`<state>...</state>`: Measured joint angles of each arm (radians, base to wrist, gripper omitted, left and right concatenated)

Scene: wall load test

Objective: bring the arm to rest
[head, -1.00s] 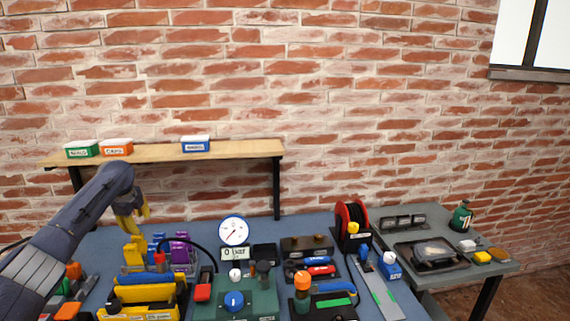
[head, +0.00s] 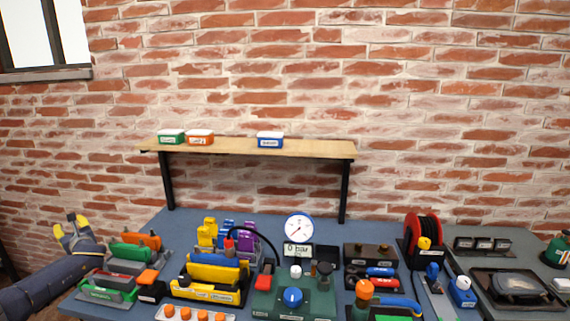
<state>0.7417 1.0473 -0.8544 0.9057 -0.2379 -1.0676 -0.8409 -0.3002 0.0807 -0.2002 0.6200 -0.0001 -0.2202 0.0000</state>
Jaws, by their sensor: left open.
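My left arm comes in low at the left edge of the head view. My left gripper (head: 72,228) has yellow fingers that point up and stand apart, with nothing seen between them. It is left of the blue-topped workbench (head: 180,222) and clear of the shelf. My right gripper is not in view.
The bench holds a green pump unit (head: 290,300) with a round gauge (head: 299,228), a yellow holder (head: 212,283), green and orange holders (head: 130,251) and a red reel (head: 423,232). A wooden shelf (head: 320,149) carries small boxes. A grey side table (head: 520,240) stands right.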

